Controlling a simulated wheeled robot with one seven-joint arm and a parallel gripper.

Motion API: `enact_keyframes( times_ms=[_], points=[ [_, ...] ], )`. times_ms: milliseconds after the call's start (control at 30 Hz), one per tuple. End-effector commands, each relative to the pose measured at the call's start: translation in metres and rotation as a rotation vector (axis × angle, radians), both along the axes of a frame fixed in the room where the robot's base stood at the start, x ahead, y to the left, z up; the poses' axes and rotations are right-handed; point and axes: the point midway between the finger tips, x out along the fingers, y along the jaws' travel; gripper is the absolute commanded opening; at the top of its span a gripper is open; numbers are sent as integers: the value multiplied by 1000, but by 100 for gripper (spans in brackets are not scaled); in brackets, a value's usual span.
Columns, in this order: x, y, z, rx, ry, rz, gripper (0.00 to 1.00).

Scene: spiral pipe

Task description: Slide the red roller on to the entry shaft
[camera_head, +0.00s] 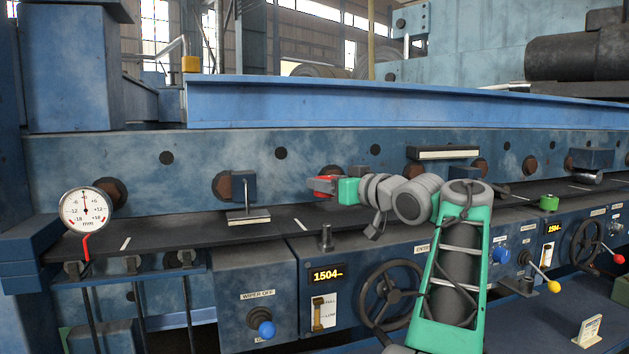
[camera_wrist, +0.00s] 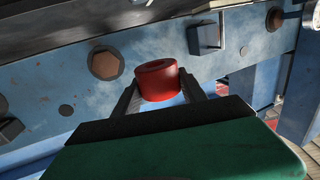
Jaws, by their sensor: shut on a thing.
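The red roller (camera_head: 322,185) is a short cylinder held between the fingers of my gripper (camera_head: 328,184), in front of the blue beam in the head view. In the wrist view the red roller (camera_wrist: 157,78) shows between both fingertips of my gripper (camera_wrist: 160,96), its round end face showing. A short dark metal shaft (camera_head: 326,238) stands upright and bare on the front ledge, left of a label that seems to begin "ENTR"; I take it as the entry shaft. The roller is above this shaft and apart from it. The shaft is not clearly visible in the wrist view.
A green roller (camera_head: 549,203) sits further right. A handwheel (camera_head: 390,296) and a display reading 1504 (camera_head: 327,275) are on the panel below. A round dial gauge (camera_head: 86,210) stands at left. The blue beam (camera_head: 130,155) with hex bolts runs behind my gripper.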

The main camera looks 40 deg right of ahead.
Motion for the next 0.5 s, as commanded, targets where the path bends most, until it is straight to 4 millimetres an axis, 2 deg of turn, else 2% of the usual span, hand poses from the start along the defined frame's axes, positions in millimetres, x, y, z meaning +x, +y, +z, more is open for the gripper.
enact_keyframes(
  times_ms=[500],
  points=[
    [-5,-4,1,-2,-4,49,0]
  ],
)
